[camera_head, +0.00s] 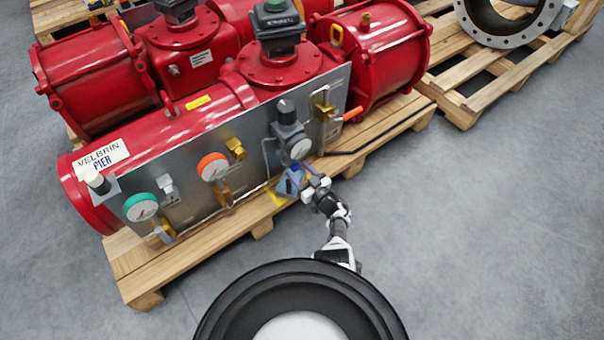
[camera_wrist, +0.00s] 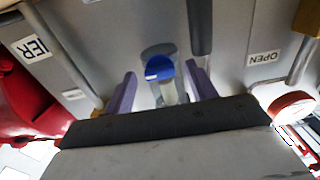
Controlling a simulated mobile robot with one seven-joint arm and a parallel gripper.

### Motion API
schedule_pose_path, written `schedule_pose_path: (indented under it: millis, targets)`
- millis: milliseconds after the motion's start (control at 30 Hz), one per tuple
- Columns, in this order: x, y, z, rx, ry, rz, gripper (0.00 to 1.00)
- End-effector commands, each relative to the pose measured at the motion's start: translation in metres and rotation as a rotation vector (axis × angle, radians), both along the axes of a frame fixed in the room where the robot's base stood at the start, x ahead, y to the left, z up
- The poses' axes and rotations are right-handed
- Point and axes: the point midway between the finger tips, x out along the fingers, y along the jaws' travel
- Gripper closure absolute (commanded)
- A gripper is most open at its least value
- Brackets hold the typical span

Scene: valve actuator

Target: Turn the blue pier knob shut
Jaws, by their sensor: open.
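The blue knob (camera_wrist: 166,68) shows in the wrist view, with a small white mark on its left and a clear cylindrical part around or below it. My gripper (camera_wrist: 161,74) is open, with one purple finger on each side of the knob. I cannot tell whether either finger touches it. In the head view my gripper (camera_head: 291,182) is at the lower front of the grey panel (camera_head: 262,170), below a round gauge. The knob cannot be told apart from the fingers there.
The wooden pallet (camera_head: 200,240) juts out below; the floor at right is clear.

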Motion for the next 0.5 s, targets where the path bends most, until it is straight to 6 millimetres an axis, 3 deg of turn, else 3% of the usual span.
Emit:
schedule_pose_path:
  millis: [167, 500]
  targets:
    - [-0.01, -0.009, 0.002, 0.001, 0.001, -0.004, 0.44]
    - [-0.07, -0.052, 0.004, 0.002, 0.002, -0.006, 0.44]
